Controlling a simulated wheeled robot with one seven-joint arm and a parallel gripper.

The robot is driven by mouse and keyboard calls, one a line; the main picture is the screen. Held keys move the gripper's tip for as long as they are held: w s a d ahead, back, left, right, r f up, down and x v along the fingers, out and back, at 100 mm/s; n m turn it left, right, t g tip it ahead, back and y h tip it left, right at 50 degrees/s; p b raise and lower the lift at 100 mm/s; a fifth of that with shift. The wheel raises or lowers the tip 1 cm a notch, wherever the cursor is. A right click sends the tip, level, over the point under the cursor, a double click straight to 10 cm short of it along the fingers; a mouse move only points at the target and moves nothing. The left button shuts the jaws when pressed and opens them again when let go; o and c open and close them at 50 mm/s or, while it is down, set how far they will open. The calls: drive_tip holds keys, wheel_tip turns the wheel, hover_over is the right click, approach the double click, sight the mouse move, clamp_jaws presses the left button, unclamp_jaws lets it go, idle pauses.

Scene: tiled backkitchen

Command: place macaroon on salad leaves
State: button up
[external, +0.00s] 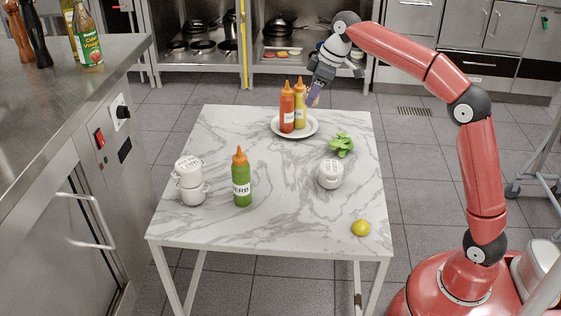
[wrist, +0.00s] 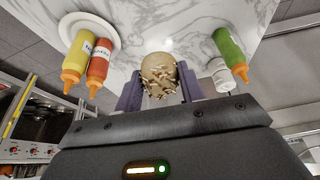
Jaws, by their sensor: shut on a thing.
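The macaroon (wrist: 158,72) is tan, with pale slivers on its surface. My gripper (wrist: 160,84) is shut on it, with one purple finger on each side. In the external view my gripper (external: 314,94) is above the far edge of the table, just right of the bottles on the plate. The macaroon is hard to make out there. The green salad leaves (external: 341,144) lie on the table, nearer the camera and to the right of my gripper. I cannot make out the leaves in the wrist view.
Red (external: 287,108) and yellow (external: 300,106) bottles stand on a white plate (external: 275,129) beside my gripper. The table's middle is clear.

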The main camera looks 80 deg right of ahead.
wheel_tip(320, 180, up, 3)
hover_over(340, 137)
drive_tip(key=s, duration=0.1)
drive_tip(key=shift+n, duration=0.4)
drive_tip(key=f+b, duration=0.1)
drive_tip(key=f, duration=0.5)
drive_tip(key=f+b, duration=0.2)
drive_tip(key=f, duration=0.5)
drive_tip(key=f+b, duration=0.1)
drive_tip(key=f, duration=0.5)
drive_tip(key=shift+s+a+f, duration=0.1)
drive_tip(key=shift+s+f, duration=0.15)
drive_tip(key=shift+f, duration=0.15)
drive_tip(key=shift+f, duration=0.1)
drive_tip(key=o, duration=1)
drive_tip(key=shift+b, duration=0.3)
drive_tip(key=shift+c, duration=0.2)
